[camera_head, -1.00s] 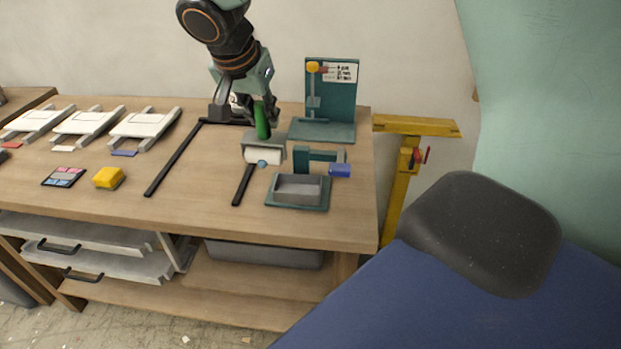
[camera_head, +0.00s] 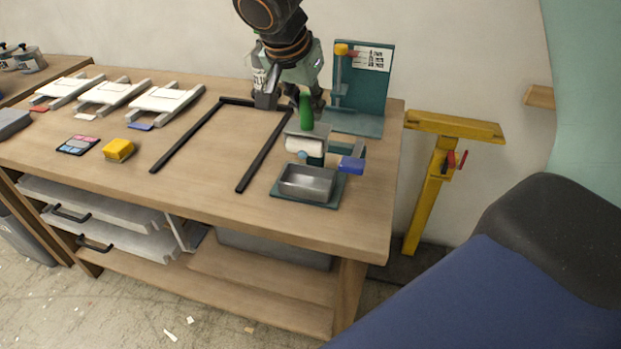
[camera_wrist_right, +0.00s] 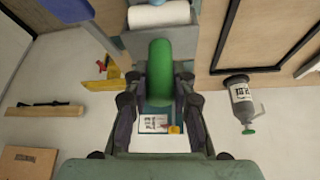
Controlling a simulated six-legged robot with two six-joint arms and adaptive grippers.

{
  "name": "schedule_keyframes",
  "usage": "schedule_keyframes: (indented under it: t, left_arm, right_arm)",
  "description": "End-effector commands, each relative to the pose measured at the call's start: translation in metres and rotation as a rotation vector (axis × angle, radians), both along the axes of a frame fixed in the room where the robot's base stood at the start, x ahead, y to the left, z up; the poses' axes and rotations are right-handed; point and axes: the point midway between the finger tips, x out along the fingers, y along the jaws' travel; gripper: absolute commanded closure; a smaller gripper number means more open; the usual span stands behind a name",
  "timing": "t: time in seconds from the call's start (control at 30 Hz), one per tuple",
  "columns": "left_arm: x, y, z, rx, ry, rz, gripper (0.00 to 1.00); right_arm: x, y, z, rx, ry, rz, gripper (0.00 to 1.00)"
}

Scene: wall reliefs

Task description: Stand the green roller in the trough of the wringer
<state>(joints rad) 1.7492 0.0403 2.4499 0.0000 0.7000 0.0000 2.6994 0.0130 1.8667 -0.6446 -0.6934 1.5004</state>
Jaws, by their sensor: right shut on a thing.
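The green roller has a green handle (camera_head: 306,112), a grey frame and a white sleeve (camera_head: 304,146). My right gripper (camera_head: 307,98) is shut on its handle from above. The roller hangs handle up, its head in front of the back of the wringer in the head view. The wringer has a teal base (camera_head: 334,194), a grey trough (camera_head: 307,182) and a blue-ended arm (camera_head: 351,165). I cannot tell whether roller and wringer touch. The wrist view shows the handle (camera_wrist_right: 160,75) between my fingers and the sleeve (camera_wrist_right: 158,15) beyond. My left gripper is out of view.
A black frame (camera_head: 195,133) lies left of the wringer. A teal board (camera_head: 368,80) stands behind the roller. A yellow sponge-like block (camera_head: 118,149) and several white-topped racks (camera_head: 168,98) lie further left. A yellow stand (camera_head: 430,185) is beside the bench's right end.

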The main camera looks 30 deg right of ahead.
Motion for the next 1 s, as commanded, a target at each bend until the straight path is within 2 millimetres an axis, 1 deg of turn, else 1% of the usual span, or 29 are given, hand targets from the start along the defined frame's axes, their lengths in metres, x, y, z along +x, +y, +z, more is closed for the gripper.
schedule_keyframes:
  t: [0.03, 0.1, 0.17, 0.23, 0.4, 0.47, 0.67, 0.83, 0.9, 1.0]
  left_arm:
    - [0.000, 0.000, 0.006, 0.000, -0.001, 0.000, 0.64]
    - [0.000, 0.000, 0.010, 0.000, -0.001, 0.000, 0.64]
    - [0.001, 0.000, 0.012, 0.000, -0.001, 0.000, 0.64]
    - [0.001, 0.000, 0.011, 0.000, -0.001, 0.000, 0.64]
    - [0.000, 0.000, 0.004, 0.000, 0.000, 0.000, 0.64]
    - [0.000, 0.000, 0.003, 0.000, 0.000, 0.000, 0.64]
    - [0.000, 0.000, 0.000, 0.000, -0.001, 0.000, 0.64]
    - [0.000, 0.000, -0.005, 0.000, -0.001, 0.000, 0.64]
    - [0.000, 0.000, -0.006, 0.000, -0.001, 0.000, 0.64]
    - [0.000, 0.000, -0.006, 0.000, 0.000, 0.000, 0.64]
  right_arm:
    - [-0.001, 0.002, 0.005, -0.002, -0.001, 0.004, 1.00]
    - [-0.003, 0.004, 0.009, -0.001, -0.002, 0.009, 1.00]
    - [-0.004, 0.005, 0.008, -0.002, -0.001, 0.011, 1.00]
    - [-0.005, 0.006, -0.002, -0.001, 0.001, 0.013, 1.00]
    - [-0.006, 0.005, -0.035, -0.001, 0.003, 0.013, 1.00]
    - [-0.006, 0.004, -0.044, 0.000, 0.002, 0.014, 1.00]
    - [-0.005, 0.002, -0.062, 0.000, 0.001, 0.013, 1.00]
    - [-0.006, 0.001, -0.086, 0.001, 0.003, 0.013, 1.00]
    - [-0.006, 0.001, -0.092, 0.001, 0.005, 0.012, 1.00]
    - [-0.007, 0.001, -0.095, 0.001, 0.006, 0.011, 1.00]
